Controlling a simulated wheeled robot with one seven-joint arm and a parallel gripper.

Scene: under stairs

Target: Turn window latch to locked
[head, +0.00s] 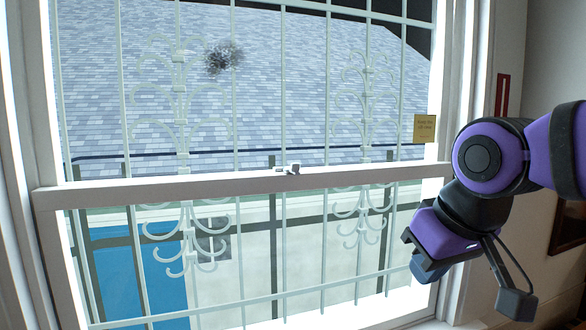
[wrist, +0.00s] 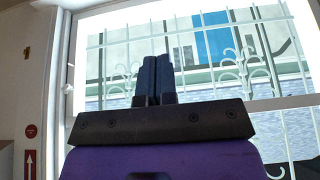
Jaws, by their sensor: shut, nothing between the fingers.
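The window latch (head: 290,169) is a small light-grey piece on the middle rail (head: 140,192) of the white window. It is too small to tell which way its lever is turned. My gripper (head: 426,272) is in front of the window's right side, below the rail and well to the right of the latch, apart from it. In the wrist view my gripper's two dark fingers (wrist: 156,78) are together, with nothing between them. The rail (wrist: 285,103) also shows there, but I cannot make out the latch.
White bars with curled ornaments (head: 182,120) stand behind the glass. A small yellow sign (head: 424,128) is at the window's right edge. A red sign with a white arrow (wrist: 30,163) is on the wall. The space in front of the latch is clear.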

